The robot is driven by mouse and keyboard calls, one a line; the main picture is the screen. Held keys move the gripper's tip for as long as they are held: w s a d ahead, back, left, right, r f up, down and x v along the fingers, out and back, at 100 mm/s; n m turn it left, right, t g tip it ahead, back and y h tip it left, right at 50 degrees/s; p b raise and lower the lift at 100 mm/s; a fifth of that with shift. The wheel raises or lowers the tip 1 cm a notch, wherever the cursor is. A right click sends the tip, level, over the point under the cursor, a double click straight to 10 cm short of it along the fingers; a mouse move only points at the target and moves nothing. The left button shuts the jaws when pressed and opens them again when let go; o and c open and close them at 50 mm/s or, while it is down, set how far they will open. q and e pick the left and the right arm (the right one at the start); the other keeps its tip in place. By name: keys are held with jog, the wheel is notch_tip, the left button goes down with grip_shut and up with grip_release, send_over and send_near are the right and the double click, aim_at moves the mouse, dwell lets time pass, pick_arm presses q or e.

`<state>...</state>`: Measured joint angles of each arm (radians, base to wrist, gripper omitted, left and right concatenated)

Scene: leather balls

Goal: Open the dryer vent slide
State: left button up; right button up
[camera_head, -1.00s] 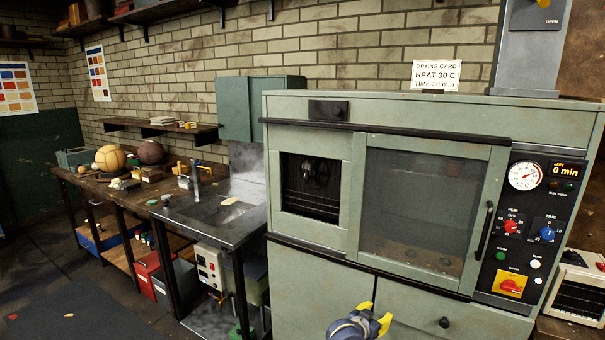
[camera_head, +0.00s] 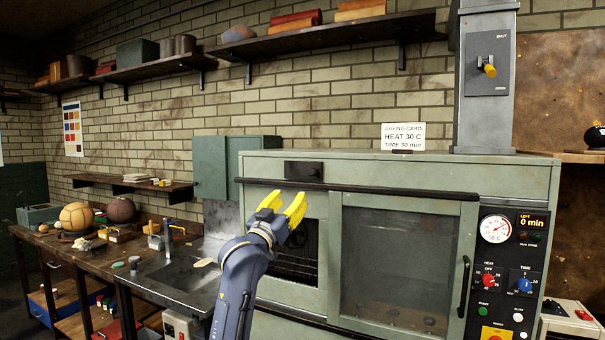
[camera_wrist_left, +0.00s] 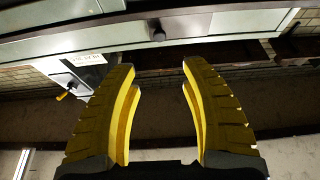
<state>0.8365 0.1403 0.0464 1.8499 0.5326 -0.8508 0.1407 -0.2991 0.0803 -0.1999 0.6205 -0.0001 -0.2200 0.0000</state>
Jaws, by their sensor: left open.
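The dryer (camera_head: 255,172) is a large green-grey cabinet with a glazed door. Above its right side stands a grey vent duct (camera_head: 485,130) with a dark plate (camera_head: 502,60) marked SHUT at the top. A lever with a yellow knob (camera_head: 488,68) sticks out of the plate; its exact setting is hard to tell. The yellow knob also shows small at the left of the left wrist view (camera_wrist_left: 62,96). My left gripper (camera_head: 283,205) is open and empty in front of the dryer's upper left, well left of and below the lever. Its yellow fingers (camera_wrist_left: 158,70) are apart in the wrist view.
A black knobbed plate (camera_head: 304,171) and a dark rail (camera_head: 375,190) run along the dryer's upper front. A white drying card (camera_head: 402,137) stands on top. The control panel (camera_head: 508,270) is at right. Shelves (camera_head: 330,37) hang above; a cluttered bench (camera_head: 90,255) is left.

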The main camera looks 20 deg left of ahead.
aim_at(311, 172)
pick_arm(q)
jog(key=x, duration=1.7)
jog(key=shift+d, duration=0.1)
jog(key=shift+c, duration=0.6)
jog(key=shift+w, duration=0.1)
grip_shut()
